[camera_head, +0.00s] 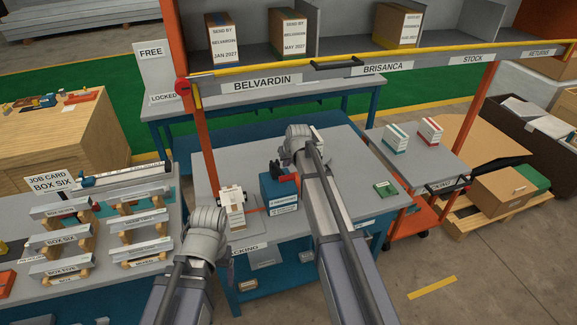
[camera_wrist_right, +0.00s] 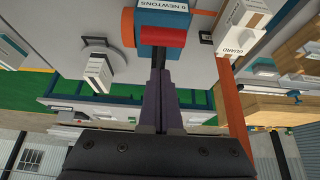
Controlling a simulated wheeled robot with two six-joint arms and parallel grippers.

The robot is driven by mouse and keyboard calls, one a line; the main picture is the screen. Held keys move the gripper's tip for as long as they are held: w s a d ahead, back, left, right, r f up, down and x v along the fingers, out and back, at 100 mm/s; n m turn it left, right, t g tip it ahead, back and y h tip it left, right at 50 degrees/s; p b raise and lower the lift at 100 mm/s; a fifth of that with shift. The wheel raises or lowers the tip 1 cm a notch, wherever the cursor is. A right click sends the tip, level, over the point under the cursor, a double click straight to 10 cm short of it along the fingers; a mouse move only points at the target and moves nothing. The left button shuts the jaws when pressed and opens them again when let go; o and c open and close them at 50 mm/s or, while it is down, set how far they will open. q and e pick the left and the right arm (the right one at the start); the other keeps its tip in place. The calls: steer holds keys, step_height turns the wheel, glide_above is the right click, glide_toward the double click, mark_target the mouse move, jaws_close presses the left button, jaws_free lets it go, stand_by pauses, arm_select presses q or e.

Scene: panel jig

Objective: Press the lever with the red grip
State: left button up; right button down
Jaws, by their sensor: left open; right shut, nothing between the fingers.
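The lever's red grip (camera_head: 289,178) sticks out at the top of a blue box (camera_head: 284,197) on the grey bench. In the right wrist view the red grip (camera_wrist_right: 163,37) lies just beyond my right gripper (camera_wrist_right: 160,72), in front of the blue box (camera_wrist_right: 160,17) marked "NEWTONS". The right fingers are shut with nothing between them and point at the grip; I cannot tell whether they touch it. In the head view my right gripper (camera_head: 277,168) is dark and beside the grip. My left gripper (camera_head: 230,262) is at the bench's front left, mostly hidden behind its wrist.
A white-labelled block (camera_head: 233,212) stands left of the blue box; in the wrist view a white block (camera_wrist_right: 240,27) reads "GUARD". A green item (camera_head: 385,189) lies at the bench's right. An orange post (camera_head: 206,140) and yellow-edged shelf (camera_head: 300,68) stand behind.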

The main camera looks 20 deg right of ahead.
mark_target(288, 180)
arm_select(q)
steer(key=shift+f+b, duration=1)
steer(key=shift+f, duration=0.5)
arm_select(e)
steer(key=shift+s+f, duration=0.25)
steer(key=shift+f, duration=0.5)
steer(key=shift+s+f, duration=0.25)
steer(key=shift+f, duration=0.5)
steer(key=shift+s+f+b, duration=0.25)
steer(key=shift+f+b, duration=0.15)
steer(key=shift+b, duration=0.15)
arm_select(q)
step_height(288, 180, down, 18)
steer(key=b, duration=1.7)
steer(key=shift+f, duration=0.25)
arm_select(e)
steer(key=s+f+t, duration=0.3)
steer(key=f+t, duration=0.2)
steer(key=f, duration=0.5)
steer(key=shift+s+f, duration=0.15)
steer(key=shift+f, duration=0.25)
arm_select(q)
steer(key=shift+s+b, duration=0.1)
steer(key=shift+b, duration=0.2)
arm_select(e)
steer(key=shift+d, duration=0.1)
